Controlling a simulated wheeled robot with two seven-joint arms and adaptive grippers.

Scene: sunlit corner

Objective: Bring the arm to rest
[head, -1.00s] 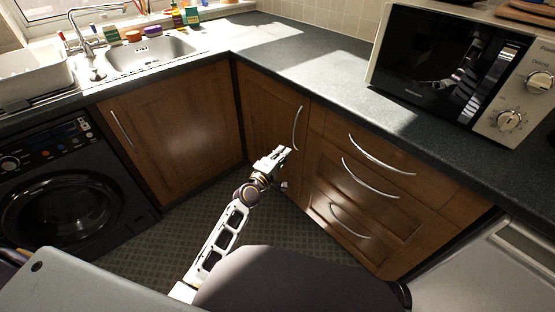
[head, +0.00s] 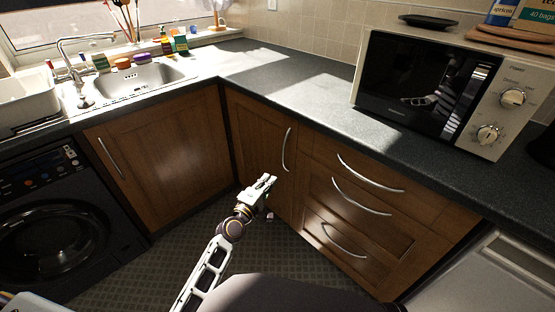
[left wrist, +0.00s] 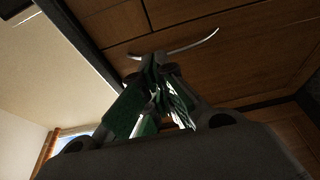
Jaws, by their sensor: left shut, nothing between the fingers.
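My left arm comes up from the bottom of the head view, and its white and dark gripper (head: 268,183) is in front of the corner cabinet door (head: 258,140), below worktop height. The gripper is shut and empty. In the left wrist view the fingers (left wrist: 158,62) meet in front of brown cabinet fronts (left wrist: 205,75) and a curved metal handle (left wrist: 190,47). I cannot tell how far the fingertips are from the wood. My right gripper is not in view.
A drawer unit (head: 345,205) with curved handles is to the right, under the dark worktop (head: 290,85) bearing a microwave (head: 425,85). A sink (head: 140,80) and a black washing machine (head: 60,215) are at the left. Patterned floor (head: 165,265) lies below the arm.

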